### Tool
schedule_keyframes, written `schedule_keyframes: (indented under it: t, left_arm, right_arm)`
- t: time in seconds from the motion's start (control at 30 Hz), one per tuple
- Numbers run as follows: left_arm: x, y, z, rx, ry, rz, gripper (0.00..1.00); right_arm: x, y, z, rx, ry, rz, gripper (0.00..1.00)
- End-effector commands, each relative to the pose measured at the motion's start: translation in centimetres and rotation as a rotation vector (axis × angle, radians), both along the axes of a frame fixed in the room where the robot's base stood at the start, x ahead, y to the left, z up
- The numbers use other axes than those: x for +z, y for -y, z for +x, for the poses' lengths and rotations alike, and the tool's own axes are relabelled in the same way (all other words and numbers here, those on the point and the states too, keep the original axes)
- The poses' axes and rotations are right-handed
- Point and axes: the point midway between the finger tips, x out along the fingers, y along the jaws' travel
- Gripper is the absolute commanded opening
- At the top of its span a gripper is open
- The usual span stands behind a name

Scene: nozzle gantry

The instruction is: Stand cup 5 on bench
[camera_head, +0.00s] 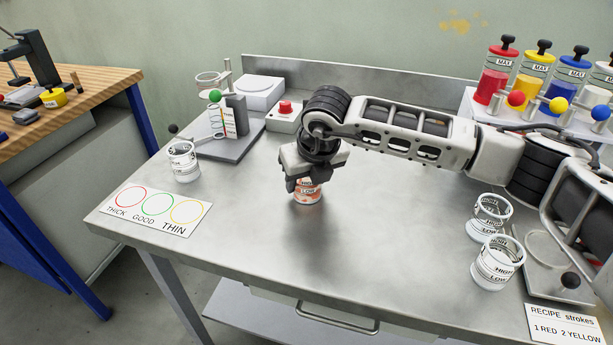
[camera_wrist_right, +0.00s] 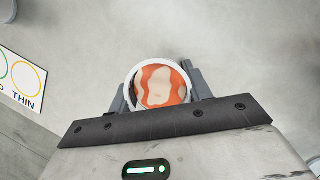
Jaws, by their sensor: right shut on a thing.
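My right gripper (camera_head: 306,183) points down over the middle of the bench (camera_head: 370,240) and is shut on a clear cup (camera_head: 308,194). The cup is upright, with a LOW mark and orange-red and pale swirled contents. In the right wrist view, the cup (camera_wrist_right: 160,87) sits between the two fingers (camera_wrist_right: 160,100), and its white rim and marbled contents show. Its base is at or very near the bench top; I cannot tell if it touches. No number is readable on it. My left gripper is out of view.
Two empty cups (camera_head: 490,216) (camera_head: 497,263) stand at the right, by a plate with a black knob. Another cup (camera_head: 183,161) stands at the left near the THICK/GOOD/THIN card (camera_head: 157,209). Colour cylinders (camera_head: 535,75) stand at the back right. The bench around the held cup is clear.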

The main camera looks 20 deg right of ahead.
Motion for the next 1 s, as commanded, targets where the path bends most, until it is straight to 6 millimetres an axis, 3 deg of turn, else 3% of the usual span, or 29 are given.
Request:
schedule_keyframes:
  t: [0.07,0.1,0.17,0.2,0.57,1.0]
  left_arm:
    - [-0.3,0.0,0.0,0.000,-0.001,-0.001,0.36]
    - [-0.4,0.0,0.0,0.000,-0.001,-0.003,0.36]
    - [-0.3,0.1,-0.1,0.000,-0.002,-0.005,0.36]
    - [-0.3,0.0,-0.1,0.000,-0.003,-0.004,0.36]
    - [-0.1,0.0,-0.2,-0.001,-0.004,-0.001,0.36]
    - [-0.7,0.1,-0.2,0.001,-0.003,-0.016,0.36]
  right_arm:
    - [-0.2,0.0,0.0,0.000,0.001,0.001,0.23]
    - [-0.3,0.0,0.0,0.000,0.001,0.001,0.52]
    - [-0.1,0.0,0.0,0.000,0.001,0.001,0.68]
    - [-0.1,0.0,0.0,0.000,0.000,0.001,0.71]
    - [0.5,0.0,-0.1,0.000,0.002,0.001,0.71]
    - [8.4,0.3,-3.4,0.001,0.004,0.001,0.71]
